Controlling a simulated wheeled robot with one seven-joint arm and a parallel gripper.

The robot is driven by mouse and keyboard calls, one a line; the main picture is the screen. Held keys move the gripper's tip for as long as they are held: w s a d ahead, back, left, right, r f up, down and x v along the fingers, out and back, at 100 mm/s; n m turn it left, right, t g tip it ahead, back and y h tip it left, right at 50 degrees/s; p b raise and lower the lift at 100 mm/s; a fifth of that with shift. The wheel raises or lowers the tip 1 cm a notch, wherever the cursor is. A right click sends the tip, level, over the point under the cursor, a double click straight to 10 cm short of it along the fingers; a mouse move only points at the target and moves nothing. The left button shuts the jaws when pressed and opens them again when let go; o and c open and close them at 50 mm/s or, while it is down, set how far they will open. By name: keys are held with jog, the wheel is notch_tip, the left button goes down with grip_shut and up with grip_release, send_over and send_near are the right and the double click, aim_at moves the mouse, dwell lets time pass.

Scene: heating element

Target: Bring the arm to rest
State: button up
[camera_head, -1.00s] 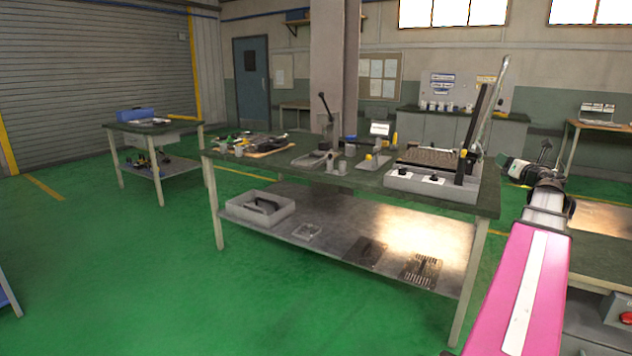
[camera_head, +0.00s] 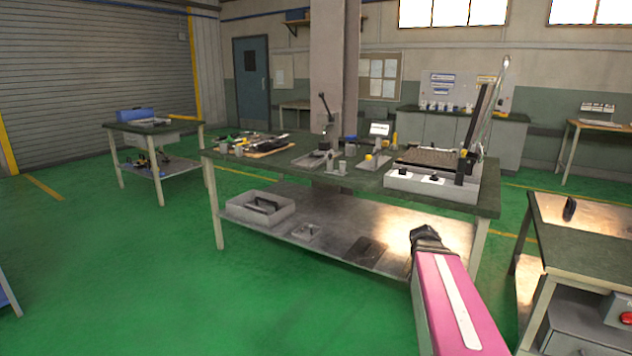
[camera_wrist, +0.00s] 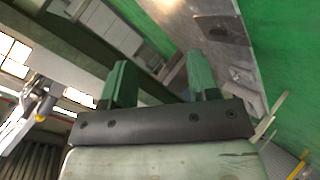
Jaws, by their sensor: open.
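My gripper (camera_wrist: 162,82) shows in the wrist view, its two dark green fingers standing well apart with nothing held between them. In the head view my pink arm reaches up from the bottom edge, right of centre. Its dark joint end overlaps the lower shelf of the middle workbench (camera_head: 490,200) in the picture. The wrist view is tilted, with green floor at the right and bench parts behind the fingers.
A machine with a tall lever (camera_head: 432,182) stands on the middle bench's right end. A grey tray (camera_head: 240,212) sits on its lower shelf. Another bench (camera_head: 590,240) stands close at the right, with a small dark object (camera_head: 569,209) on it. Green floor (camera_head: 130,270) is clear at the left.

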jog(key=s+a+f+m+g+y, duration=0.2)
jog(key=s+a+f+g, duration=0.2)
jog(key=s+a+f, duration=0.3)
jog(key=s+a+f+m+g+y, duration=0.3)
jog(key=s+a+f+g, duration=0.2)
jog(key=a, duration=0.9)
jog(key=s+f, duration=0.2)
jog(key=s, duration=0.2)
jog(key=shift+s+a+m+y, duration=0.3)
jog(key=shift+s, duration=0.05)
